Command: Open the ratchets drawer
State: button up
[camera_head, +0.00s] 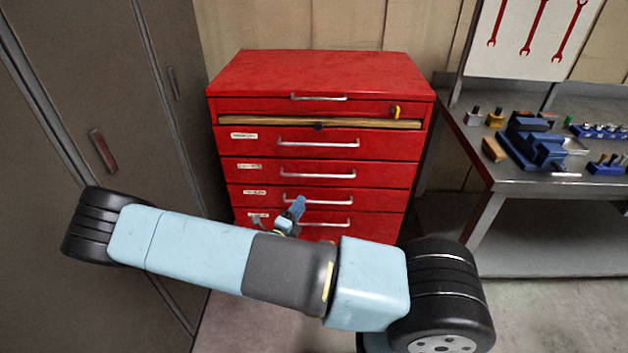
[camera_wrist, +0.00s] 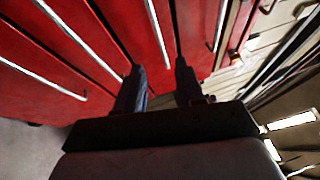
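The red drawer cabinet (camera_head: 318,78) stands ahead in the head view. Its labelled drawers are stacked, each with a silver bar handle; the label writing is too small to read, so I cannot tell which is the ratchets drawer. The labelled drawers look shut. My gripper (camera_head: 288,216) is in front of the lower drawers, near the left end of the third labelled drawer's handle (camera_head: 320,201). In the wrist view my gripper (camera_wrist: 160,70) is open, with a gap between its fingers. A handle (camera_wrist: 157,32) runs toward that gap; contact cannot be told. My arm hides the cabinet's lower part.
A wooden strip (camera_head: 340,123) shows under the cabinet's top front. A metal workbench (camera_head: 540,186) with a blue vise (camera_head: 537,141) and sockets stands at right. Grey lockers (camera_head: 95,90) stand close on the left. Some floor is clear at lower right.

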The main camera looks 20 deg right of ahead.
jog(key=n, duration=0.1)
send_near(315, 179)
jog(key=w+d+r, duration=0.2)
jog(key=d+r, duration=0.4)
jog(key=shift+w+a+f+t+y, duration=0.1)
jog(key=shift+w+a+t+y, duration=0.1)
jog(key=shift+t+y, duration=0.15)
grip_shut()
dwell(0.5)
